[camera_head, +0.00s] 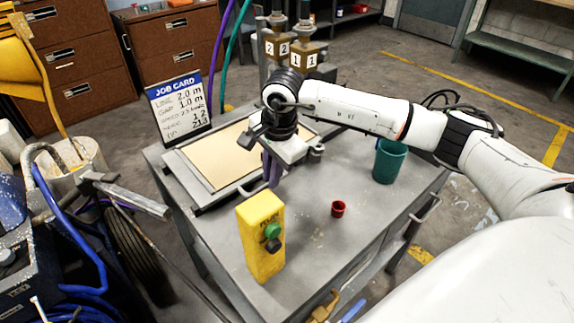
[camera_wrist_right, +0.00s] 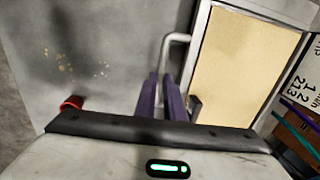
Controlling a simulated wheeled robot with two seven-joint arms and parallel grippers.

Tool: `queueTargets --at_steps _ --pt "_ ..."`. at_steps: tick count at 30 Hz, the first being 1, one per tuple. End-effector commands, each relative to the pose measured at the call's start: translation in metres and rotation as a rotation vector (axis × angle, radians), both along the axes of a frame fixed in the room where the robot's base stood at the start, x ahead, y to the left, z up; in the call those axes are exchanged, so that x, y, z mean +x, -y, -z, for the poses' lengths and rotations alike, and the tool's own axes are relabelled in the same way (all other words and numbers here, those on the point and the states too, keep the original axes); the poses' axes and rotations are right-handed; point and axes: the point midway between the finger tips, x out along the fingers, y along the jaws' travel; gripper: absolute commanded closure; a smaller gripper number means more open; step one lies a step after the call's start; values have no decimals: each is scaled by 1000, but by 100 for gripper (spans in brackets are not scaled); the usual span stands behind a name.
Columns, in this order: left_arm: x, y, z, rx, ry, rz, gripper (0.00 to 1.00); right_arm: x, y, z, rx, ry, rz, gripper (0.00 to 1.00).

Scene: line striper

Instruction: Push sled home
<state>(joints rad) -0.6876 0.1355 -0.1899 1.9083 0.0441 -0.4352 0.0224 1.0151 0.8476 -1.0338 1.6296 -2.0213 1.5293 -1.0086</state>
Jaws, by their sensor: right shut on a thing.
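The sled (camera_head: 198,207) is a flat metal-framed tray bearing a tan panel (camera_head: 215,158) on the grey table. It also shows in the right wrist view, with its tan panel (camera_wrist_right: 240,58) and a grey loop handle (camera_wrist_right: 166,48) on its near edge. My right gripper (camera_head: 270,172) points down at the sled's front right edge. Its purple fingers (camera_wrist_right: 161,90) are shut on the handle; the exact contact is partly hidden. My arm and wrist cover part of the sled's right side in the head view. My left gripper is out of view.
A yellow button box (camera_head: 258,238) stands at the table's front, a red cup (camera_head: 338,209) right of it. A green cup (camera_head: 389,162) stands at the right. A job card (camera_head: 180,104) and brass valve blocks (camera_head: 278,50) stand behind. The table's (camera_head: 310,260) front right is mostly clear.

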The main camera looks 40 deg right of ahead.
Motion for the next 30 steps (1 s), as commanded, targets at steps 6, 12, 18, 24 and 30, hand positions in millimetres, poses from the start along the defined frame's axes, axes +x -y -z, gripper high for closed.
queueTargets --at_steps 6,12,18,24,30 --pt "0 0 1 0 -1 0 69 -1 -13 0 1 0 0 100" --pt "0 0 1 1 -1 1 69 -1 -15 0 2 0 0 100" --pt "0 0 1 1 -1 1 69 -1 -16 0 6 -1 -3 84" --pt "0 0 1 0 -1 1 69 -1 -14 0 2 0 -1 72" --pt "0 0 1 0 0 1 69 -1 -13 -2 0 1 0 72"
